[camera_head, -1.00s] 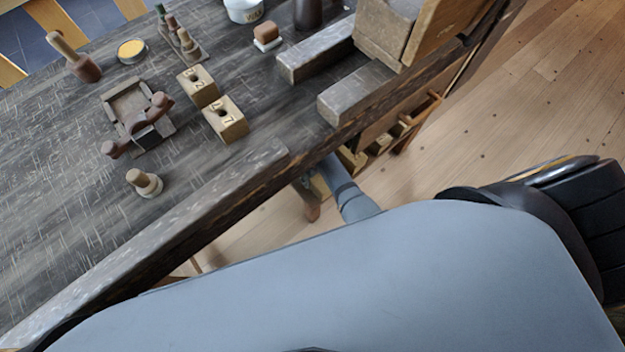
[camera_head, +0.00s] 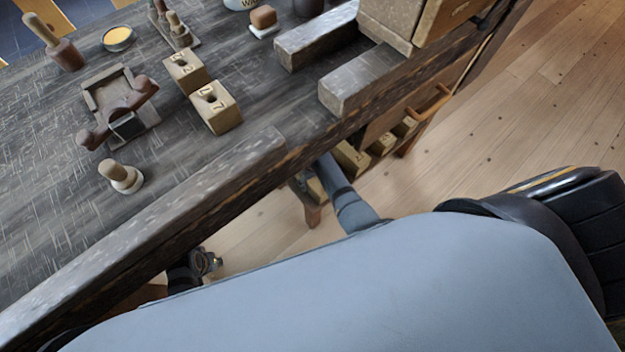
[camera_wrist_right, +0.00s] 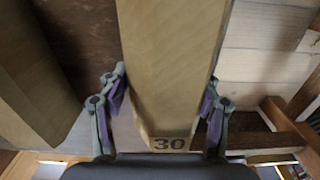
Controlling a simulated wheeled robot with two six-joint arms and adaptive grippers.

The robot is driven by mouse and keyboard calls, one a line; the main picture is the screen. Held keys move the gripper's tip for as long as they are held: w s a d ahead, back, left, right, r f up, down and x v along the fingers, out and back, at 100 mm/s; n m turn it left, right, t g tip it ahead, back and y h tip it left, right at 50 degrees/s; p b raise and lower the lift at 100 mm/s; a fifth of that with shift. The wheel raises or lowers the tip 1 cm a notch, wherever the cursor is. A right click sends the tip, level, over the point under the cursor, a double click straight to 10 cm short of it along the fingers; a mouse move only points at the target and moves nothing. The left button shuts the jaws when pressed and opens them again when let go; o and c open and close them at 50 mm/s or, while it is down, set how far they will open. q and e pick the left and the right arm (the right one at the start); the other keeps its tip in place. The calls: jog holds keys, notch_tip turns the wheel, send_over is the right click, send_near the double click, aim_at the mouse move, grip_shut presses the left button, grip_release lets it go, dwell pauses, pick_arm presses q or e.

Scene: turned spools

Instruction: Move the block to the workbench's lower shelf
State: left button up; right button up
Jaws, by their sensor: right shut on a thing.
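In the right wrist view, my right gripper (camera_wrist_right: 165,95) is shut on a long light-wood block (camera_wrist_right: 168,60) marked 30, with a finger at each side. In the head view my right forearm (camera_head: 348,200) reaches under the workbench (camera_head: 240,165), whose edge hides the gripper and the held block. Part of my left gripper (camera_head: 205,262) shows beyond my body, below the bench edge; its jaws are too small and dark to read. Under the bench, several light-wood blocks (camera_head: 352,157) show; the surface of the lower shelf is mostly hidden.
On the bench top stand two numbered blocks (camera_head: 216,108), a plane-like tool (camera_head: 120,105), a spool (camera_head: 121,177), a mallet (camera_head: 55,45) and grey bars (camera_head: 365,80). In the right wrist view another wood piece (camera_wrist_right: 35,80) lies close on the left and a wooden frame (camera_wrist_right: 290,120) on the right.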

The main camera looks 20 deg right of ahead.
pick_arm(q)
jog(key=shift+r, duration=0.1)
jog(key=shift+r, duration=0.15)
pick_arm(e)
jog(key=o, duration=1.4)
jog(key=shift+f, duration=0.1)
notch_tip(320, 180, up, 3)
jog(key=p, duration=0.3)
notch_tip(320, 180, up, 5)
jog(key=p, duration=0.5)
jog(key=shift+f+p, duration=0.15)
jog(key=shift+p, duration=0.25)
pick_arm(q)
jog(key=s+a+f, duration=0.3)
jog(key=s+f, duration=0.7)
jog(key=s, duration=0.4)
jog(key=shift+a+f, duration=0.1)
